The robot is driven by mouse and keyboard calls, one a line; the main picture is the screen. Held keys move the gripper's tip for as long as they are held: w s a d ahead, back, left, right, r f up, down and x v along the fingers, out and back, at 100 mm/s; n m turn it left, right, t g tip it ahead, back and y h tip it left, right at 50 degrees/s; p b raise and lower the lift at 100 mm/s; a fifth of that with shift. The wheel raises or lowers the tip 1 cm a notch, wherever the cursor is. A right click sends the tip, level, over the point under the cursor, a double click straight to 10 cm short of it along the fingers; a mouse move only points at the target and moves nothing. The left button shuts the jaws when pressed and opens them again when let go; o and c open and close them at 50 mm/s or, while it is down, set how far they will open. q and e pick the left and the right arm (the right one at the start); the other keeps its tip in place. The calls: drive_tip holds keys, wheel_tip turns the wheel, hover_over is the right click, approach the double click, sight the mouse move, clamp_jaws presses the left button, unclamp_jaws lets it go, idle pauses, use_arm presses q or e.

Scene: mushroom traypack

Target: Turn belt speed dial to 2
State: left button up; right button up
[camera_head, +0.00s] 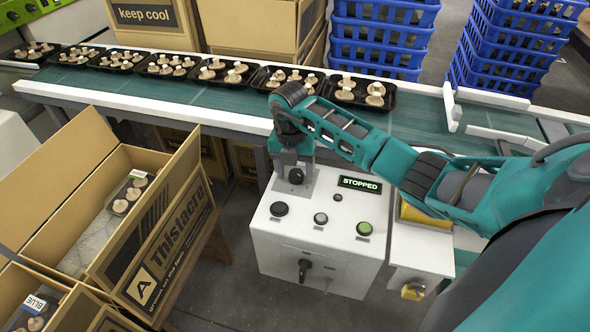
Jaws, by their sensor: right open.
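A white control box (262,236) stands in front of the conveyor, with a display (360,184) that reads STOPPED. A round black knob (296,176) is at the back left of its sloped top, directly below my right gripper (293,163). My right gripper is open and points down, close over this knob; I cannot tell whether the fingers touch it. The dial's markings and setting cannot be read. Further controls are a black button (279,209), a pale button (320,218) and a green button (364,228). My left gripper is out of view.
The green conveyor belt (222,98) carries several black trays of mushrooms. An open Thistacre carton (185,235) stands left of the box. A black handle (304,270) is on the box front. Blue crates (380,38) and a keep cool carton (236,22) are behind the belt.

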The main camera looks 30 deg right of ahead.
drive_tip(key=shift+c, duration=0.4)
drive_tip(key=c, duration=1)
drive_tip(key=shift+o, duration=0.2)
drive_tip(key=shift+n, duration=0.4)
drive_tip(key=shift+d+r+n, duration=0.1)
drive_tip(key=shift+n, duration=1)
drive_tip(key=n, duration=0.2)
drive_tip(key=shift+s+n, duration=0.1)
drive_tip(key=shift+n, duration=0.2)
drive_tip(key=n, duration=0.3)
drive_tip(key=shift+t, duration=0.3)
drive_tip(key=shift+n+b, duration=0.35)
drive_tip(key=shift+n, duration=1.25)
